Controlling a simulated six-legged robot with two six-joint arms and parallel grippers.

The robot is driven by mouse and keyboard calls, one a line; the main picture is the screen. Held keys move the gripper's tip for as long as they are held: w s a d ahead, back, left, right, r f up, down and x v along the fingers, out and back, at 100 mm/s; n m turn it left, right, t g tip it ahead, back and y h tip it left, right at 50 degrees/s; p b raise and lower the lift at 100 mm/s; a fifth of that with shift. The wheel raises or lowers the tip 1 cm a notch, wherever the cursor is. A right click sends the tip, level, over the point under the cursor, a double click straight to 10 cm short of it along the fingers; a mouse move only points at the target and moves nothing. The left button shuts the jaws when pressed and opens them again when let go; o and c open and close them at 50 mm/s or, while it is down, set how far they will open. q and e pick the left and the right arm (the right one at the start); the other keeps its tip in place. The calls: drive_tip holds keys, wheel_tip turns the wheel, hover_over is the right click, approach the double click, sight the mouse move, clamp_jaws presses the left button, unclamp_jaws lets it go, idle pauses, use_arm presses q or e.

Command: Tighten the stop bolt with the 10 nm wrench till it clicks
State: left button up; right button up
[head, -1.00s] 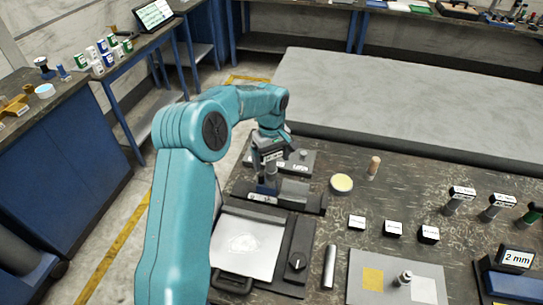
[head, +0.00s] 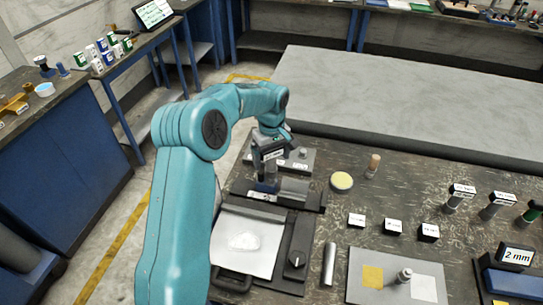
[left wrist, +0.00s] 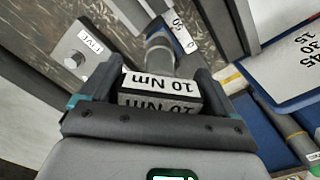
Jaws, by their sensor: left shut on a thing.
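My left gripper (head: 270,150) is shut on the head of the 10 Nm wrench (left wrist: 160,88), a block with a white "10 Nm" label. In the left wrist view the block sits between the two fingers (left wrist: 150,92), and a grey shaft runs away from it. In the head view the wrench (head: 268,168) points down at the dark fixture with a grey cylinder (head: 293,188). The wrench's lower end is close to the fixture's blue part; I cannot tell whether it touches. The stop bolt cannot be made out. My right gripper is not in view.
A grey plate with a knob (head: 303,154) lies just behind the fixture. A yellow dish (head: 342,181), small labelled blocks (head: 393,227) and standing tools (head: 459,198) are to the right.

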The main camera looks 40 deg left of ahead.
sight(271, 164)
use_arm(q)
drive_tip(key=shift+f+b, duration=1.2)
drive_tip(key=shift+f, duration=0.35)
idle(0.4)
drive_tip(key=m, duration=0.2)
drive_tip(key=shift+r+m+p, duration=0.1)
drive_tip(key=shift+m+p, duration=0.2)
drive_tip(key=shift+m, duration=0.8)
